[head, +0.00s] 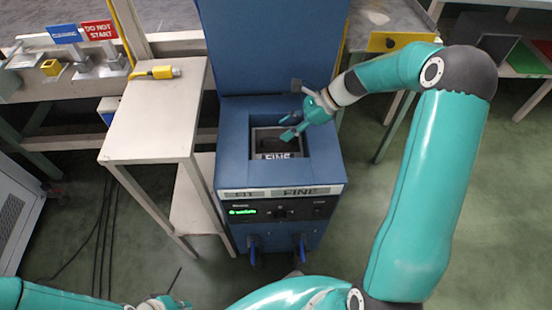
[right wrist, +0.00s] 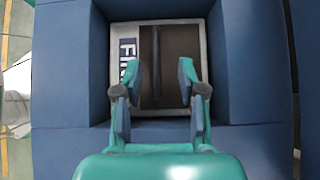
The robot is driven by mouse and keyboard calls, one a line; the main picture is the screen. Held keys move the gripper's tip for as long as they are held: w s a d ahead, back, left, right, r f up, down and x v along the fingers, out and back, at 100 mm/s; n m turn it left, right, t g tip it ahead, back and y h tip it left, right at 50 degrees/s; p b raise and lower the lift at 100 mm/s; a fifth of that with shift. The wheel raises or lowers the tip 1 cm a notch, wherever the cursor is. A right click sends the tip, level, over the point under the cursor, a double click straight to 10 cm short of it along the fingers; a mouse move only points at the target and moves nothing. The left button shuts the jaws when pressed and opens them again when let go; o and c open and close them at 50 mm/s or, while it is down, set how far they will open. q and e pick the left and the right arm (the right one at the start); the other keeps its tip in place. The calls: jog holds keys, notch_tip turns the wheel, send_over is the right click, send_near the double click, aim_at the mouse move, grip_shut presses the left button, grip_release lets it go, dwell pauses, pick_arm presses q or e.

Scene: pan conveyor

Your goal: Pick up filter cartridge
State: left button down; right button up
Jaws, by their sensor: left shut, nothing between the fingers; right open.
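The filter cartridge (head: 277,156) sits in the square opening of the blue cabinet (head: 228,172). It has a pale frame marked FINE around a dark middle with a raised bar, clear in the right wrist view (right wrist: 127,48). My right gripper (head: 290,127) is over the opening, and its fingers hide part of the cartridge in the head view. In the right wrist view the gripper (right wrist: 160,72) is open, fingers apart, with nothing between them. My left gripper (head: 165,302) is at the bottom edge of the head view, low and away from the cabinet, shut and empty.
The cabinet's lid (head: 270,45) stands raised behind the opening. Blue walls surround the cartridge closely. A pale side table (head: 150,125) stands left of the cabinet, with a yellow-handled tool (head: 155,73) on it. A bench with CLEANING and DO NOT START signs (head: 99,30) is behind.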

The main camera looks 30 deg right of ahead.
aim_at(277, 138)
jog(key=b+x, duration=0.1)
jog(key=x, duration=0.4)
jog(key=shift+s+d+f, duration=0.1)
jog(key=shift+f, duration=0.2)
grip_shut()
jog(key=shift+r, duration=0.15)
